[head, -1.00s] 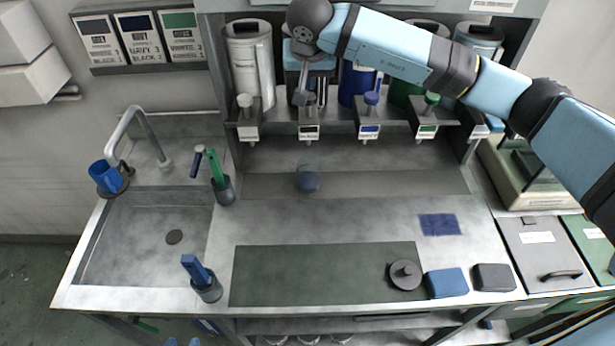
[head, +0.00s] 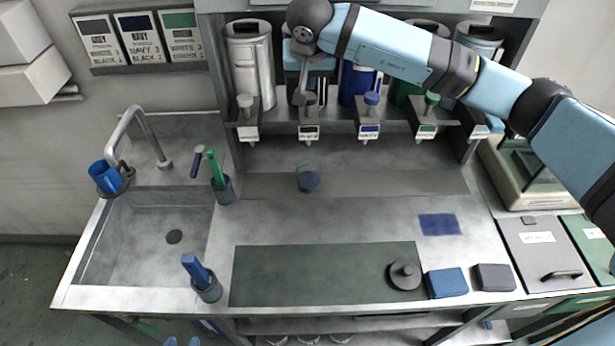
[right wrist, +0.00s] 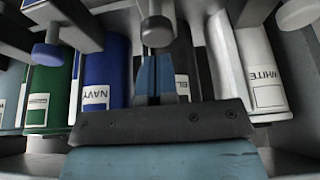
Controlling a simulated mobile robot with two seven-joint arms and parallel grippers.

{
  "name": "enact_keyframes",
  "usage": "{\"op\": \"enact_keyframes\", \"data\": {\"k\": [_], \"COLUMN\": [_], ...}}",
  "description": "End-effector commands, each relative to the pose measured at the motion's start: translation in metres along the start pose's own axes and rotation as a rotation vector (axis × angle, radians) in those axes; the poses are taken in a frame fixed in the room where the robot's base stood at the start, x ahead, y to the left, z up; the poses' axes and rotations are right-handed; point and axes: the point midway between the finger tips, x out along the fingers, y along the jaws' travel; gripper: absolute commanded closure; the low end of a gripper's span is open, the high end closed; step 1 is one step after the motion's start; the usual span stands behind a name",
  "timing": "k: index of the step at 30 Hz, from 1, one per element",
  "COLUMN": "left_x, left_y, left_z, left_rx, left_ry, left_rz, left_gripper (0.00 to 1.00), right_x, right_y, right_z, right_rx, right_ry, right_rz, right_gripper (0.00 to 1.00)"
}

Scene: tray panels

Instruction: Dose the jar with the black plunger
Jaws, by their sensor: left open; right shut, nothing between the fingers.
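The glass jar (head: 308,181), with dark bluish contents, stands upright on the counter strip below the black dispenser. The black plunger (head: 308,99) is on the shelf there, its label facing front. My right gripper (head: 303,88) points down close to that plunger's knob. In the right wrist view its blue fingers (right wrist: 153,78) are shut and empty, with the grey plunger knob (right wrist: 157,31) just beyond their tips. I cannot tell whether they touch it.
White (head: 246,104), navy (head: 371,104) and green (head: 430,104) plungers flank the black one. A lid (head: 404,275) lies on the dark mat (head: 310,277), with a blue sponge (head: 446,283) beside it. Cups with tools stand by the sink. The counter around the jar is clear.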

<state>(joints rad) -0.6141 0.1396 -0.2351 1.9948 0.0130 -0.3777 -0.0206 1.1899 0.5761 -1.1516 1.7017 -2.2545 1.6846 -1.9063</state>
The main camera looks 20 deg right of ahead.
Motion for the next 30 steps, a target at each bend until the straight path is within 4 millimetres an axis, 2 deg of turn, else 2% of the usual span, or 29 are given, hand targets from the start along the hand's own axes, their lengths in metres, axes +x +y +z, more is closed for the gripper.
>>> {"op": "enact_keyframes", "data": {"k": [30], "left_x": [0.016], "left_y": [-0.001], "left_z": [0.025], "left_rx": [0.0], "left_ry": [-0.002], "left_rz": [0.0], "left_gripper": [0.57], "right_x": [0.032], "right_y": [0.0], "right_z": [0.014], "right_rx": [-0.001], "right_ry": [-0.001], "right_rz": [0.001], "right_gripper": [1.0]}}
